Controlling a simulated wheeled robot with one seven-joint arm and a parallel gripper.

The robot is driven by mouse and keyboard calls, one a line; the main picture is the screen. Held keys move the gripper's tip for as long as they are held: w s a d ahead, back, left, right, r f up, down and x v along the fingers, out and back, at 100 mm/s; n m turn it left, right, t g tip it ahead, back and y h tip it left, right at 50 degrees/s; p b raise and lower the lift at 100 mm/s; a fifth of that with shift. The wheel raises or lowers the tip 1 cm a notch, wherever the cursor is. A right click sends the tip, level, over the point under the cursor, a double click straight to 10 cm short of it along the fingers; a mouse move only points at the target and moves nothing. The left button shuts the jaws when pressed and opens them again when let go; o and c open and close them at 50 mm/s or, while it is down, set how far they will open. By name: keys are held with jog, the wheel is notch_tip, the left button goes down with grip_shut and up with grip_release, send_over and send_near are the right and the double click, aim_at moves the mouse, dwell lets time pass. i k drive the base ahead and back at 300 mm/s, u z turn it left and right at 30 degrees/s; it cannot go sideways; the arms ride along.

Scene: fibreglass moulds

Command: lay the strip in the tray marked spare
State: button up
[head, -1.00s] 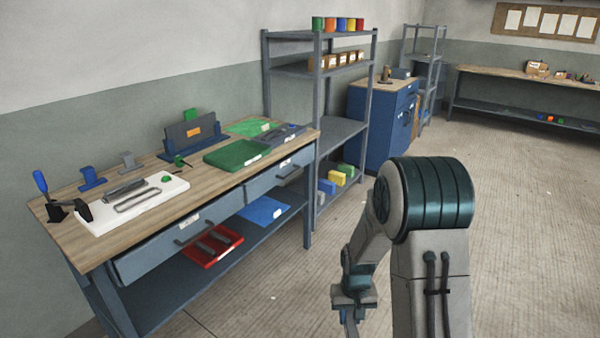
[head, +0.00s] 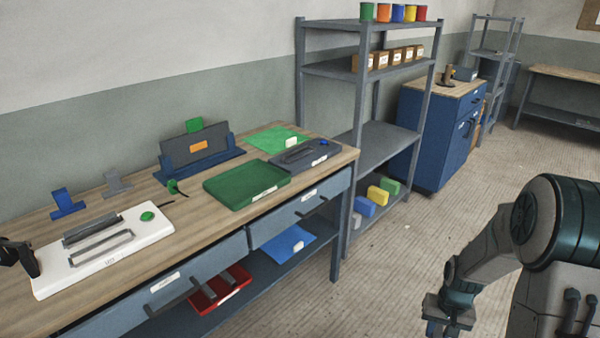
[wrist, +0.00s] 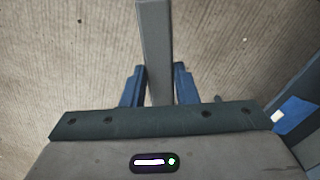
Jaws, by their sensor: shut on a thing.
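My gripper (wrist: 158,85) is shut on a grey strip (wrist: 154,35), which sticks out beyond the blue fingers over the floor in the wrist view. In the head view my gripper (head: 436,312) is low at the right, off the bench; the strip is not clear there. A green tray (head: 235,196) with a white label stands on the bench. A dark grey tray (head: 323,158) with a label stands behind it to the right. A red tray (head: 238,293) with dark bars in it is on the shelf below. The labels are too small to read, so I cannot tell which says spare.
The wooden bench (head: 205,230) has drawers (head: 300,205) along its front. A white machine (head: 140,255) and a blue rack (head: 215,165) stand on it. A blue sheet (head: 287,240) lies on its lower shelf. A grey shelving unit (head: 345,100) stands beyond; the floor (head: 400,250) before it is clear.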

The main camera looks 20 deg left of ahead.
aim_at(241, 179)
jog(key=u, duration=0.6)
jog(key=i, duration=0.85)
jog(key=u, duration=0.85)
